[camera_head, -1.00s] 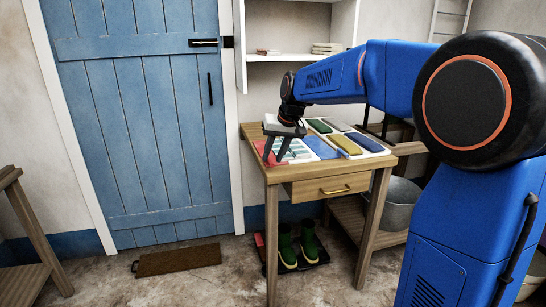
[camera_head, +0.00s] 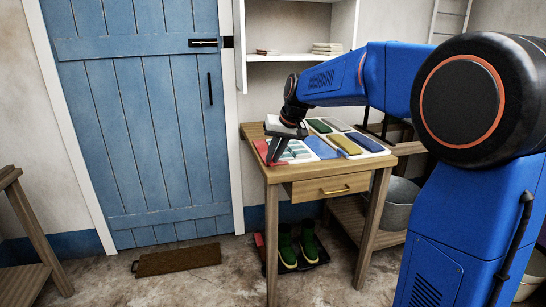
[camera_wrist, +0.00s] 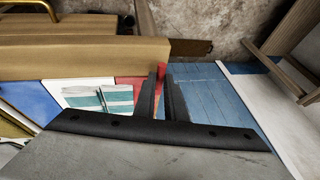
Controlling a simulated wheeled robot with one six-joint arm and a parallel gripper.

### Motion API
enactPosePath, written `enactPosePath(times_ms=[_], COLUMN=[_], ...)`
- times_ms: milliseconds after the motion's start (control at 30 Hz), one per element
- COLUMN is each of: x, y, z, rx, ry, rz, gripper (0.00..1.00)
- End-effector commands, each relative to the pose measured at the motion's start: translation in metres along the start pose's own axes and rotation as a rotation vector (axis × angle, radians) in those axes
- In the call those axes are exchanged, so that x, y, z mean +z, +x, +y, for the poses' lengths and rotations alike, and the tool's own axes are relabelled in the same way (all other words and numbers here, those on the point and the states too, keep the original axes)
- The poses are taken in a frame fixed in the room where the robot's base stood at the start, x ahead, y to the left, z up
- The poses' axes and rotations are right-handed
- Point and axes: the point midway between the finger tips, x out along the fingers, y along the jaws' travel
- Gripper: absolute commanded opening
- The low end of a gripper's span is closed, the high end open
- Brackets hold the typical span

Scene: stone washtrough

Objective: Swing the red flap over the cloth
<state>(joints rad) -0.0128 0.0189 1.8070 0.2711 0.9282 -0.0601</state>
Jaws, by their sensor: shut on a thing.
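The red flap (camera_head: 261,149) is at the left end of the wooden table. In the wrist view the red flap (camera_wrist: 131,88) shows beside my fingers, with a little red between the tips. My gripper (camera_head: 269,163) is shut on the flap's edge, pointing down. In the wrist view my gripper (camera_wrist: 162,80) has its two fingers close together. The cloth (camera_head: 297,153), white with teal stripes, lies flat just right of the flap. It shows as striped bands in the wrist view (camera_wrist: 117,97). My gripper hides part of the flap and cloth.
A blue panel (camera_head: 321,147) lies right of the cloth, with several coloured pieces beyond it. The wooden table (camera_head: 276,176) has a drawer (camera_head: 329,187) in front. A blue door (camera_head: 145,120) stands to the left. Green boots (camera_head: 288,249) stand below the table.

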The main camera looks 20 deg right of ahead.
Motion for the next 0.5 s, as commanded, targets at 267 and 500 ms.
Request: enactPosePath(times_ms=[267,500], x=[-0.006,-0.011], y=[-0.012,-0.025], z=[0.011,0.025], rx=[-0.148,-0.345], ry=[0.068,0.15], rz=[0.003,0.003], gripper=[0.0,0.0])
